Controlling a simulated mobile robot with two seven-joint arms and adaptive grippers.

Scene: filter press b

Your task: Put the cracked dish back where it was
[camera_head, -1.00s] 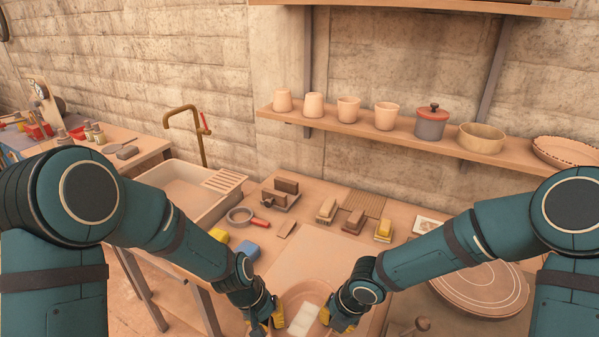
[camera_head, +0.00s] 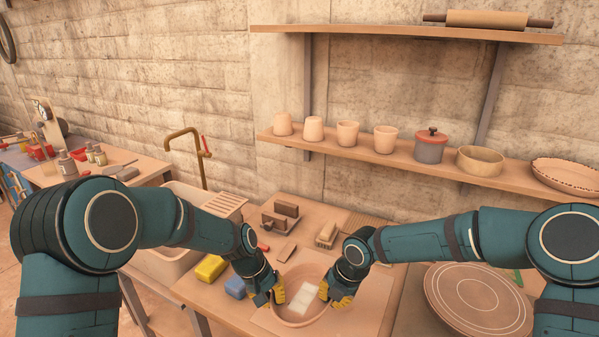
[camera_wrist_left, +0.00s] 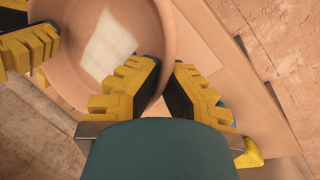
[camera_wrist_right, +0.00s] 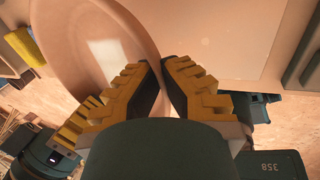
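The dish (camera_head: 301,318) is a wide, round, terracotta-coloured bowl at the bottom middle of the head view. A pale rectangular patch shows on its inside; I cannot make out a crack. My left gripper (camera_head: 278,291) is closed on its left rim, one finger inside and one outside, as the left wrist view (camera_wrist_left: 166,82) shows. My right gripper (camera_head: 338,293) pinches the opposite rim in the same way, seen in the right wrist view (camera_wrist_right: 162,78). The dish appears held above the pale board (camera_head: 372,300), roughly level.
A wall shelf (camera_head: 400,160) holds cups, a red-lidded pot (camera_head: 430,150), a wooden bowl (camera_head: 480,160) and a wide fluted dish (camera_head: 565,174). A round wheel (camera_head: 480,298) stands at the right. Yellow (camera_head: 210,268) and blue (camera_head: 236,287) blocks lie left of the dish.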

